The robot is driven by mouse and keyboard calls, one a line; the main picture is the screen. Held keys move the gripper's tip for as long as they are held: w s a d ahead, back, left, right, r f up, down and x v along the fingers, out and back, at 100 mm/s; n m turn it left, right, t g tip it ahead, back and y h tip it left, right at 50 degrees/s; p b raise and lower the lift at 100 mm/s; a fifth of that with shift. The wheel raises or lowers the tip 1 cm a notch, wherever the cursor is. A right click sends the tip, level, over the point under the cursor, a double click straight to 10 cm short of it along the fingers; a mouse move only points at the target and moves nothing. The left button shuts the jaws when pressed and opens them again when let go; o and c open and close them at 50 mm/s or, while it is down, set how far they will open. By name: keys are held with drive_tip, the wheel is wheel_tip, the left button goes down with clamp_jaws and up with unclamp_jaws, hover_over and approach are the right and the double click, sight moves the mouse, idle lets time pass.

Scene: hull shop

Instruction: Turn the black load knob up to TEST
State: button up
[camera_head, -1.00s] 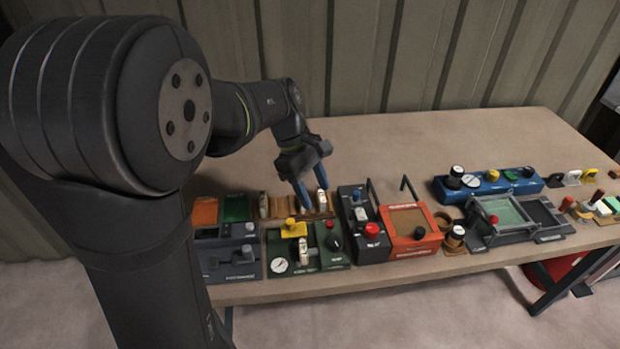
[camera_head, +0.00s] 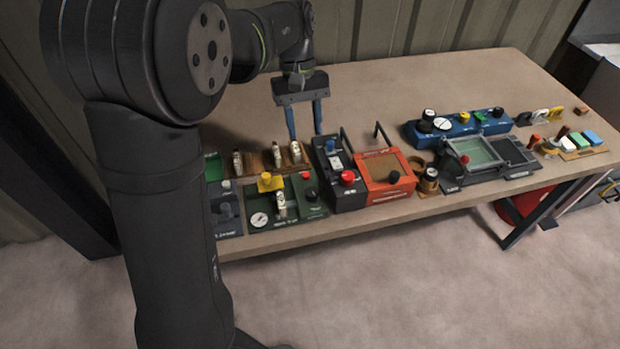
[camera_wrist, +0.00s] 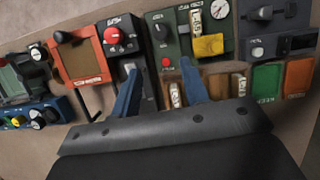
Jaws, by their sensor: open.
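A round black knob (camera_head: 311,194) sits on a dark green panel (camera_head: 289,212) near the front edge of the table. In the wrist view the black knob (camera_wrist: 160,31) is beyond my fingertips, on the same green panel (camera_wrist: 182,45). I cannot read the knob's markings or setting. My gripper (camera_head: 305,134) is open and empty, pointing down behind the panels. In the wrist view its fingers (camera_wrist: 158,67) frame the panel's red button (camera_wrist: 167,61), apart from the knob.
The panel also carries a gauge (camera_head: 259,219) and a yellow block (camera_head: 270,182). Right of it stand a dark box with a red knob (camera_head: 347,177) and an orange box (camera_head: 386,190). A blue box (camera_head: 462,124) lies farther right. The table's rear is clear.

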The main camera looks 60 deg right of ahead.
drive_tip(key=s+d+m+t+y, duration=0.2)
drive_tip(key=s+d+m, duration=0.1)
drive_tip(key=m, duration=0.4)
approach(313, 191)
drive_tip(key=x, duration=0.8)
drive_tip(key=shift+a+f, duration=0.15)
drive_tip(key=shift+f, duration=0.2)
drive_tip(key=c, duration=0.7)
drive_tip(key=shift+m+t, duration=0.4)
drive_tip(key=shift+m, duration=0.9)
